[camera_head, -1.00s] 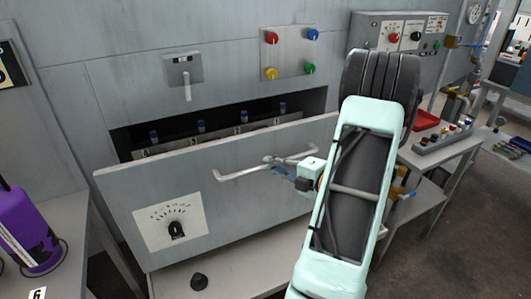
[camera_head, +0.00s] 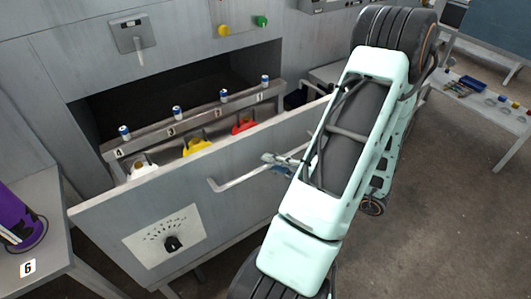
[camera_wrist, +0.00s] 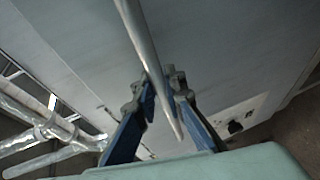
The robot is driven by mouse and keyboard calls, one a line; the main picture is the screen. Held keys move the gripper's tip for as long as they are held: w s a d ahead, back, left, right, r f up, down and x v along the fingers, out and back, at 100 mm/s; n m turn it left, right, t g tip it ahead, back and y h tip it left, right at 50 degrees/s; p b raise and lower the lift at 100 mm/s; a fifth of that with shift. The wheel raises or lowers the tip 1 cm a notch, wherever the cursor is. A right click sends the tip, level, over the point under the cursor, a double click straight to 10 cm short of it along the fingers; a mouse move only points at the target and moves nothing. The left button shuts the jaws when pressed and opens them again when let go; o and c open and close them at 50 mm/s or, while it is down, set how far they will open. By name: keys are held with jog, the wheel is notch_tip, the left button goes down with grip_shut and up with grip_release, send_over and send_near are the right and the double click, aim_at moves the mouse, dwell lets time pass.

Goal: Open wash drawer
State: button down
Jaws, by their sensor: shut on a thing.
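The wash drawer (camera_head: 105,220) is a grey box front with a dial panel (camera_head: 165,235), pulled out from the dark opening in the grey cabinet. Its bar handle (camera_head: 240,180) runs across the front. My gripper (camera_head: 280,165) is at the right part of the handle. In the wrist view the blue fingers of my gripper (camera_wrist: 160,92) are shut around the handle bar (camera_wrist: 143,42). Part of the handle is hidden behind my arm in the head view.
Inside the drawer is a numbered rack (camera_head: 190,125) with several blue-and-white capped items, and yellow, red and white items below. A lever (camera_head: 138,50) is on the cabinet above. A purple container (camera_head: 18,220) stands on the left table. Floor is free at right.

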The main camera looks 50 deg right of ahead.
jog(key=shift+s+a, duration=0.1)
jog(key=shift+s, duration=0.35)
jog(key=c, duration=2)
grip_release()
jog(key=shift+o, duration=0.2)
jog(key=v, duration=1.2)
